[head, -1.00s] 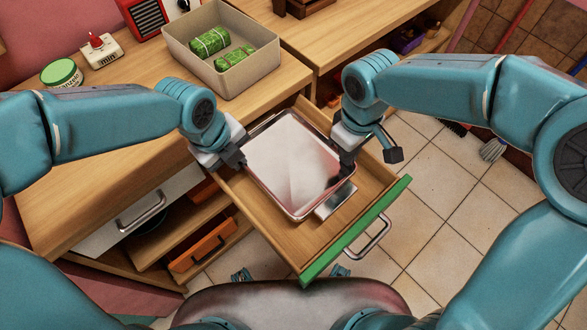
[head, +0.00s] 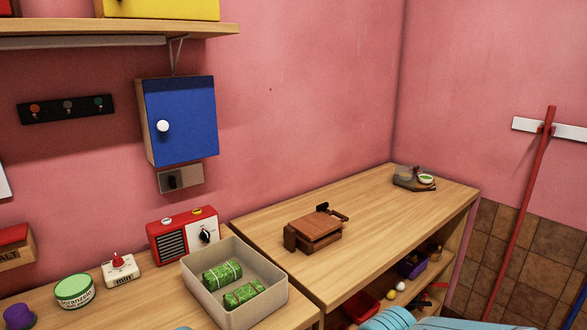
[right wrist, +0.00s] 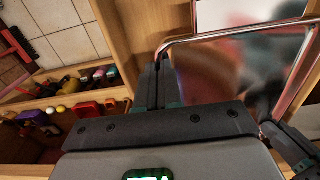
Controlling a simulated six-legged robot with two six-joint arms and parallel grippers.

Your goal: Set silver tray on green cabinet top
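The silver tray (right wrist: 230,70) shows in the right wrist view, a shiny, shallow metal tray with a raised rim. My right gripper (right wrist: 210,98) is close to it, its two dark fingers spread wide with the tray's near part between or under them. I cannot tell whether they touch the rim. My left gripper is not in view. The head view now looks up at the wall and counters and shows neither gripper nor the tray. No green cabinet shows in the current frames; a blue wall cabinet (head: 181,120) with a white knob does.
A beige bin (head: 235,305) with green packages stands on the left counter, beside a red radio (head: 183,235). A wooden press-like object (head: 313,232) and a small glass-and-dish set (head: 414,178) stand on the right counter, otherwise mostly clear. A shelf (head: 110,31) hangs above left.

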